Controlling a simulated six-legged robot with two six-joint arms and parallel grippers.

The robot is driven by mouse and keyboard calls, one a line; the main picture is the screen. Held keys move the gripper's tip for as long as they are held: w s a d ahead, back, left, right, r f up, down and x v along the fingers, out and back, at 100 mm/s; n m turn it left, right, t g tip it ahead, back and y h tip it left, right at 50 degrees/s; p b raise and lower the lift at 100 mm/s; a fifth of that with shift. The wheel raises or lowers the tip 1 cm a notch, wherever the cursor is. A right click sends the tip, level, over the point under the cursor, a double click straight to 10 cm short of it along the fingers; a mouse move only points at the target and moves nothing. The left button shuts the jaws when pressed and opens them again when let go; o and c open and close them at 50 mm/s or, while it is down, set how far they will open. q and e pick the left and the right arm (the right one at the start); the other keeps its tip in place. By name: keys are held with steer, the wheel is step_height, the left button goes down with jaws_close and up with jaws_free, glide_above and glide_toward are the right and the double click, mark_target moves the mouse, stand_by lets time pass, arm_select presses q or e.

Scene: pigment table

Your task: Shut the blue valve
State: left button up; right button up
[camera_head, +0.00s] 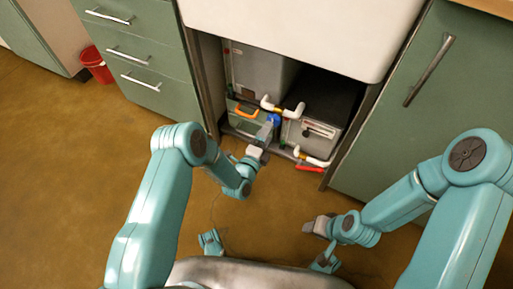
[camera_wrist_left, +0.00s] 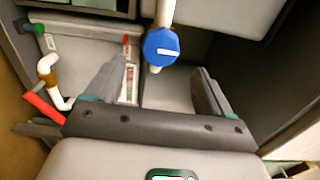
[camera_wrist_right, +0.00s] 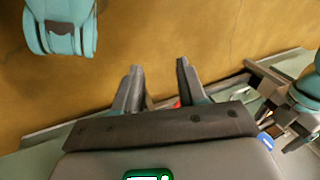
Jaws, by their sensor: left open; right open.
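The blue valve (camera_head: 274,119) is a round blue knob on a white pipe inside the open cabinet under the sink. In the left wrist view the blue valve (camera_wrist_left: 161,47) shows its face with a pale bar across it, beyond and between my finger tips. My left gripper (camera_head: 265,132) is open right in front of the valve, and its fingers (camera_wrist_left: 160,75) do not appear to touch it. My right gripper (camera_head: 307,226) is open and empty over the floor, away from the cabinet. Its open fingers also show in the right wrist view (camera_wrist_right: 159,67).
White pipes (camera_head: 294,110) with brass joints run across the cabinet opening. A red handle (camera_head: 309,168) is low at the right, and an orange handle (camera_head: 246,112) is at the left. Grey boxes (camera_head: 258,72) fill the back. Green cabinet fronts (camera_head: 412,130) flank the opening.

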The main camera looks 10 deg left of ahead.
arm_select(q)
steer(key=p+v, duration=0.2)
steer(key=v, duration=0.7)
arm_select(e)
steer(key=s+r, duration=0.2)
steer(key=r, duration=0.1)
steer(key=shift+s+a+r+g, duration=0.1)
steer(key=shift+s+a+g, duration=0.1)
steer(key=shift+g, duration=0.2)
arm_select(q)
steer(key=shift+r, duration=0.15)
arm_select(e)
steer(key=shift+r, duration=0.1)
